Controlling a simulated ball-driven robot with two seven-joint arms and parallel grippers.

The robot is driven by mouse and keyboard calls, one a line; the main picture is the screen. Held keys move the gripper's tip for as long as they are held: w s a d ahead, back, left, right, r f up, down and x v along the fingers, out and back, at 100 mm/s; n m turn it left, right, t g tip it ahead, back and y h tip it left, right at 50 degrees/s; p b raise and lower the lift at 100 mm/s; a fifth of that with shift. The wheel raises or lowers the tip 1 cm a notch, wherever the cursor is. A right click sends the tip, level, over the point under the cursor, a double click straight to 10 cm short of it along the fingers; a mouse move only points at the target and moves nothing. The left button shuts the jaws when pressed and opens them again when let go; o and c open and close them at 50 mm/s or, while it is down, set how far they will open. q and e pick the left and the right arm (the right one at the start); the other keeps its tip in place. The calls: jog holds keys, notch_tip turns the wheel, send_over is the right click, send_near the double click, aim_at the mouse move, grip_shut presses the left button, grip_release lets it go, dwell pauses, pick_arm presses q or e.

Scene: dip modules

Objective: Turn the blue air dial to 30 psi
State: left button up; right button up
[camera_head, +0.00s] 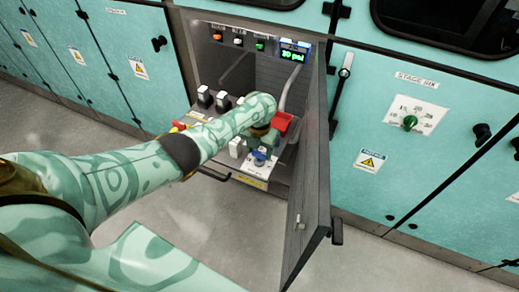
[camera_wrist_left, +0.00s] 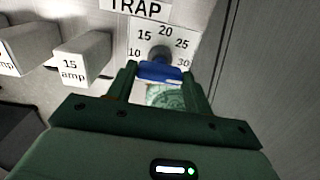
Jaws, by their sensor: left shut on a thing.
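The blue air dial (camera_wrist_left: 160,71) sits in front of a white scale plate (camera_wrist_left: 170,40) marked 10, 15, 20, 25 and 30, under a label reading TRAP. My left gripper (camera_wrist_left: 161,72) is shut on the dial, one finger at each end of its blue bar. In the head view the dial (camera_head: 259,157) shows just below my left gripper (camera_head: 262,150), inside the open cabinet. The bar lies nearly level across the wrist view; its pointer cannot be made out. A lit display (camera_head: 292,54) shows a psi reading, its first digit unclear. My right gripper is out of view.
White 15 amp switches (camera_wrist_left: 85,58) stand left of the dial. The open grey cabinet door (camera_head: 312,165) is close on the right. A red part (camera_head: 282,123) is beside my wrist. A separate green dial (camera_head: 410,121) is on the right panel.

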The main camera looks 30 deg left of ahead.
aim_at(260, 152)
pick_arm(q)
jog(key=o, duration=1)
notch_tip(260, 152, up, 16)
jog(key=p, duration=0.8)
jog(key=shift+r, duration=0.2)
